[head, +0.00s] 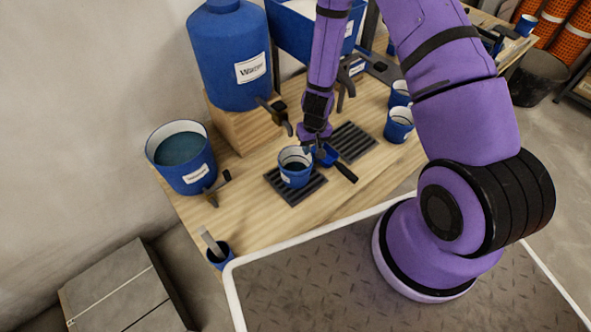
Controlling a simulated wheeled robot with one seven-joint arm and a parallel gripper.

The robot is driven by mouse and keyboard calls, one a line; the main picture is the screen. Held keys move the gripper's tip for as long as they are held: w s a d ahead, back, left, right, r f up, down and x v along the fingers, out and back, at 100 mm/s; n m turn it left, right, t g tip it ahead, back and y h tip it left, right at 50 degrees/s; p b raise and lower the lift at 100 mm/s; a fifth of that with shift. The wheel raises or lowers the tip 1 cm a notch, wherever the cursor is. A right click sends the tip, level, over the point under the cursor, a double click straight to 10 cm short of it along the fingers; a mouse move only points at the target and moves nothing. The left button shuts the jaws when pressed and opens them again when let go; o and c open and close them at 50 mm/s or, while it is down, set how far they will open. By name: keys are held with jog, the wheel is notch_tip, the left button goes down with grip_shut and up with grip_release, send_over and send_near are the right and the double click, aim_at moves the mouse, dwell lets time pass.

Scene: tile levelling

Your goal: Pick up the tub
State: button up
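A small blue tub (295,168) with a white rim and a pale label stands upright on a dark slatted mat near the table's front. It looks dark inside. My gripper (319,150) points down just right of and behind this tub, close to its rim. A blue scoop (328,156) with a black handle (346,173) is right at my fingertips. The fingers are small and dark, so I cannot tell whether they are shut on the scoop or open beside it.
A large blue bucket (190,178) with a tap stands left on the wooden table (250,222). A big blue water container (230,60) sits behind on a wooden block (243,127). Blue cups (399,126) stand at right. A second slatted mat (353,141) lies behind the scoop.

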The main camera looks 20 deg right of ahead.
aim_at(310, 158)
jog(key=shift+w+a+f, duration=0.1)
jog(key=shift+w+f, duration=0.05)
jog(key=shift+f, duration=2.9)
jog(key=shift+c, duration=0.3)
grip_shut()
